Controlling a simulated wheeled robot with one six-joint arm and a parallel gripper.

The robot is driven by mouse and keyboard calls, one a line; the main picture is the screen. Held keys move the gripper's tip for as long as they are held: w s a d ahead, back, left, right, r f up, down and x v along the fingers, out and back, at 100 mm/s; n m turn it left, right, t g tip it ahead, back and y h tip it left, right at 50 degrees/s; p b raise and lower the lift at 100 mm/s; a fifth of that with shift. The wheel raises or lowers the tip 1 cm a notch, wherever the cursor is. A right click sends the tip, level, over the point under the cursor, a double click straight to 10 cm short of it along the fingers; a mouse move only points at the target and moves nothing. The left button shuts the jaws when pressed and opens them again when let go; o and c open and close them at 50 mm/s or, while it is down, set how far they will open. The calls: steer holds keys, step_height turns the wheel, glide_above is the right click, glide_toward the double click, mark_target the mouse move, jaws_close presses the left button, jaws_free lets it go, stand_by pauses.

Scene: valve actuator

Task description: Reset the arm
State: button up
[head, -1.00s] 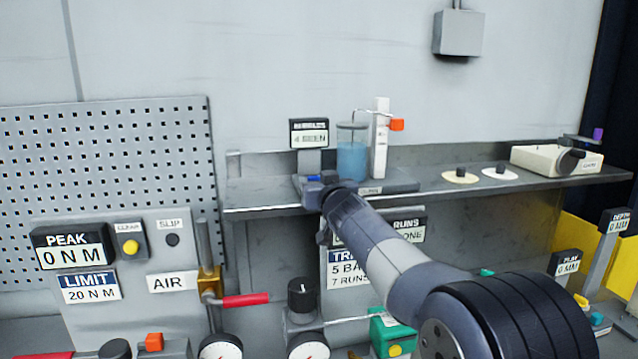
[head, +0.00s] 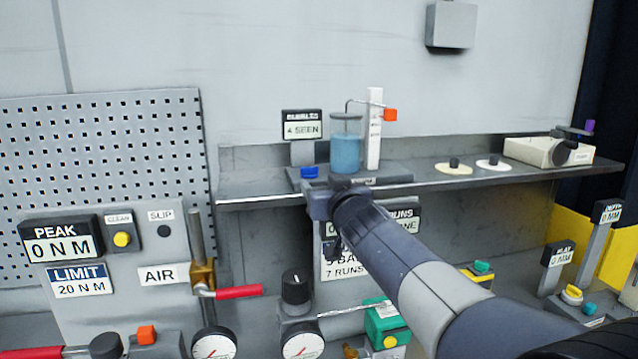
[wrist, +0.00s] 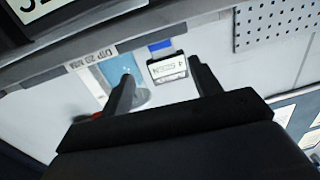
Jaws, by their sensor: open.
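My arm reaches up from the lower right in the head view, and its end, my gripper (head: 322,204), is just in front of the shelf edge, below the bubble counter. In the wrist view my gripper (wrist: 160,85) shows two dark fingers spread apart with nothing between them. Beyond the fingers in that view are the "4 SEEN" display (wrist: 168,68), a blue button (wrist: 160,46) and the blue liquid jar (wrist: 120,75). In the head view the display (head: 302,131), blue button (head: 309,172) and jar (head: 346,152) stand on the shelf.
The shelf (head: 250,190) runs across behind my gripper. A panel with PEAK 0 N M (head: 60,240), a red-handled valve (head: 238,291) and gauges (head: 302,342) fills the lower left. A runs sign (head: 340,265) is partly hidden behind my arm. A pegboard (head: 100,170) stands at left.

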mark_target(310, 171)
steer(key=shift+s+d, duration=0.25)
steer(key=shift+s, duration=0.4)
steer(key=p+x, duration=0.1)
steer(key=x, duration=1)
steer(key=shift+p, duration=0.4)
steer(key=shift+s+d+f, duration=0.1)
steer(key=shift+s, duration=0.1)
